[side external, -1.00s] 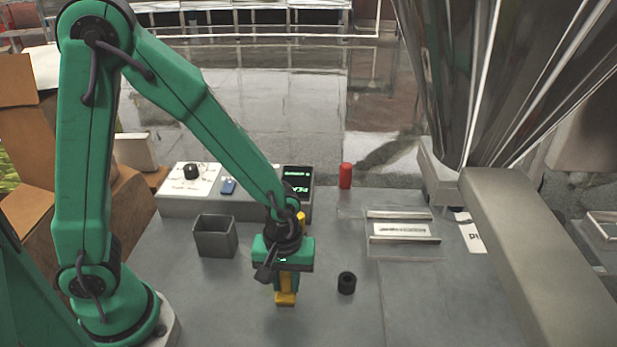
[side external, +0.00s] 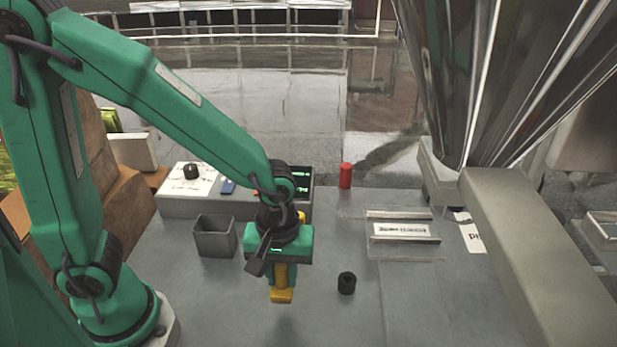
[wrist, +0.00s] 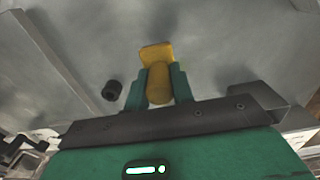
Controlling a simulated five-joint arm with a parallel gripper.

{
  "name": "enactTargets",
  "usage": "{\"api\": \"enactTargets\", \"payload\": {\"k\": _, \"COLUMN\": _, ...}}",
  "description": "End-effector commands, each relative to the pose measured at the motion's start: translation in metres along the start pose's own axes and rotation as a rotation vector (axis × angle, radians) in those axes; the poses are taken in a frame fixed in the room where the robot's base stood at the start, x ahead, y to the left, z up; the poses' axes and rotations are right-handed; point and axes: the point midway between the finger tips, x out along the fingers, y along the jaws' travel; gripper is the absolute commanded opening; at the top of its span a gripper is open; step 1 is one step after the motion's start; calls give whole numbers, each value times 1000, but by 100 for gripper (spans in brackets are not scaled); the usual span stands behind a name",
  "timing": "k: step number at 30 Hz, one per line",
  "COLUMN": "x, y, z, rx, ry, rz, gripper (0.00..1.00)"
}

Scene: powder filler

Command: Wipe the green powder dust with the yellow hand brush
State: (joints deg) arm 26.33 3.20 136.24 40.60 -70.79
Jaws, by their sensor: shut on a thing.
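My gripper (side external: 281,272) is shut on the yellow hand brush (side external: 281,296), which points down over the grey tabletop. In the wrist view the brush (wrist: 157,52) sits between the two green fingers (wrist: 161,85). A soft shadow lies on the table below the brush, so it seems to be held above the surface. I cannot make out any green powder dust on the table in either view.
A small black cylinder (side external: 346,283) stands to the right of the brush. A grey open bin (side external: 214,238) is to the left. Behind are a control box (side external: 240,206) and a red cylinder (side external: 346,176). A clear plate (side external: 403,252) and the metal hopper (side external: 450,80) are to the right.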

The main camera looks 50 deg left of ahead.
Motion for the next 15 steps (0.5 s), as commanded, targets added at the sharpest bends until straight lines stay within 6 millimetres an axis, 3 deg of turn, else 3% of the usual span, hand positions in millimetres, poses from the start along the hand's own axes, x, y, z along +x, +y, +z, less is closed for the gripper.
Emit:
{"api": "enactTargets", "payload": {"k": 6, "x": -17, "y": 1, "z": 0, "rx": 0, "ry": 1, "rz": 3, "gripper": 3}}
{"api": "enactTargets", "payload": {"k": 15, "x": -19, "y": 0, "z": 0, "rx": 0, "ry": 0, "rz": 1, "gripper": 3}}
